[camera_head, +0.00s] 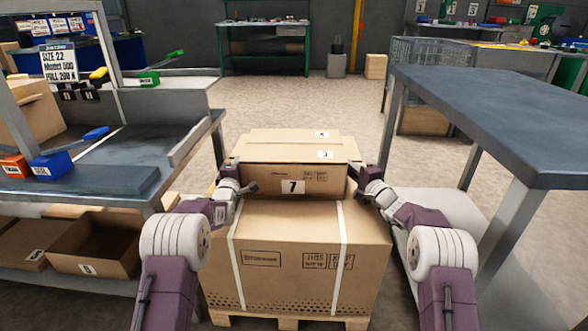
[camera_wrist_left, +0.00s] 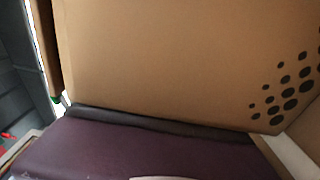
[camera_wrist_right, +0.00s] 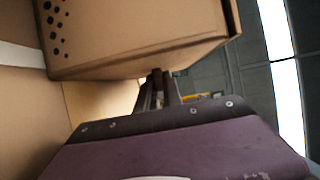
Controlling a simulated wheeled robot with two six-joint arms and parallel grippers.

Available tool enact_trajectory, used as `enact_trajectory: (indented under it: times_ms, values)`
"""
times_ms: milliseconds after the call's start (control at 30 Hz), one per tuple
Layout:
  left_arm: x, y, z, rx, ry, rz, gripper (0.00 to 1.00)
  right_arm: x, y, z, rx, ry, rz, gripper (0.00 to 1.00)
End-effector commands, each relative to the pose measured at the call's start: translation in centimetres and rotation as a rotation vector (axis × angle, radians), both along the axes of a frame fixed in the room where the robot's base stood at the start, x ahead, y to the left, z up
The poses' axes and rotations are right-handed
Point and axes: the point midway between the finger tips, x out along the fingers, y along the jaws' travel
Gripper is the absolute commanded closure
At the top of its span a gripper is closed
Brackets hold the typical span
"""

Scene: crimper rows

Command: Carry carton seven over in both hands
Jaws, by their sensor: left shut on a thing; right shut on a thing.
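Carton seven (camera_head: 270,178), a brown box with a white label reading 7, sits between my two grippers above a large strapped carton (camera_head: 285,235). My left gripper (camera_head: 250,188) is shut on its left side, and my right gripper (camera_head: 356,178) is shut on its right side. In the left wrist view brown cardboard (camera_wrist_left: 170,60) fills most of the picture, and the fingers are hidden. In the right wrist view a box with dark dots (camera_wrist_right: 140,35) lies above the dark fingers (camera_wrist_right: 158,90). I cannot tell whether carton seven touches the large carton beneath.
Cartons labelled 3 (camera_head: 342,151) and 4 (camera_head: 300,134) show just behind. The large carton stands on a wooden pallet (camera_head: 270,320). A blue-grey workbench (camera_head: 110,180) with bins is at left, and a dark-topped table (camera_head: 490,115) at right. The floor (camera_head: 290,100) beyond is clear.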

Motion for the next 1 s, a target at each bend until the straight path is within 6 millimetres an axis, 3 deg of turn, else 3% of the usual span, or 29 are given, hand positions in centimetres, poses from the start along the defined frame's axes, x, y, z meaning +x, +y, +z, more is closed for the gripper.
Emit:
enact_trajectory:
  times_ms: [433, 800, 1000]
  values:
    - [0.0, 0.1, 0.6, 0.0, -0.005, 0.001, 1.0, 0.0, 0.0, 0.7, 0.001, -0.004, 0.0, 1.0]
    - [0.0, 0.1, 4.8, 0.0, -0.007, 0.001, 1.0, 0.0, 0.0, 4.9, 0.002, -0.006, 0.0, 1.0]
    - [0.0, 0.1, 5.5, 0.0, -0.007, 0.001, 1.0, 0.0, 0.0, 5.5, 0.002, -0.006, 0.0, 1.0]
